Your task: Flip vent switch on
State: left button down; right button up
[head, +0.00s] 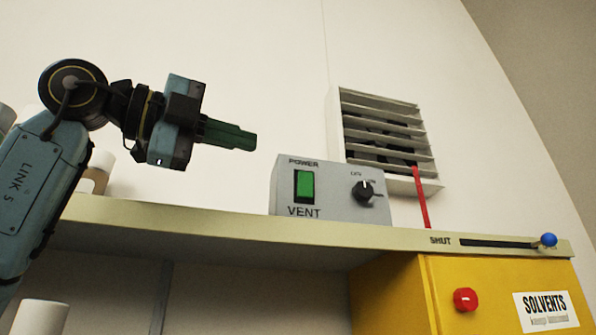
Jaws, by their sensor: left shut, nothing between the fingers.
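The grey vent control box (332,198) stands on the shelf. Its green rocker switch (304,187) sits between the labels POWER above and VENT below. I cannot tell which way the rocker is tilted. A black knob (363,190) is on the same face to the right. My left gripper (252,141) comes in from the left, its green fingers together and empty. The fingertips point right and show just above and left of the box, apart from the switch in the picture. My right gripper is not in view.
A louvred wall vent (385,135) with a red strip (421,200) is behind the box. The shelf edge (230,223) has a slot marked SHUT and a blue knob (549,239). Below is a yellow solvents cabinet (395,295) with a red knob (465,299). White cylinders stand left.

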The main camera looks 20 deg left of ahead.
aim_at(305, 185)
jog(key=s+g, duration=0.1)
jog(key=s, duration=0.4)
pick_arm(q)
jog(key=w+d+p, duration=0.1)
jog(key=w, duration=0.2)
jog(key=w+d+p, duration=0.2)
jog(key=w, duration=0.2)
jog(key=w+d+r+p, duration=0.1)
jog(key=w+p, duration=0.1)
jog(key=w, duration=0.2)
jog(key=shift+w+d, duration=0.1)
jog(key=shift+d, duration=0.25)
jog(key=shift+w+a+f, duration=0.1)
jog(key=shift+w+a, duration=0.05)
jog(key=shift+w, duration=0.1)
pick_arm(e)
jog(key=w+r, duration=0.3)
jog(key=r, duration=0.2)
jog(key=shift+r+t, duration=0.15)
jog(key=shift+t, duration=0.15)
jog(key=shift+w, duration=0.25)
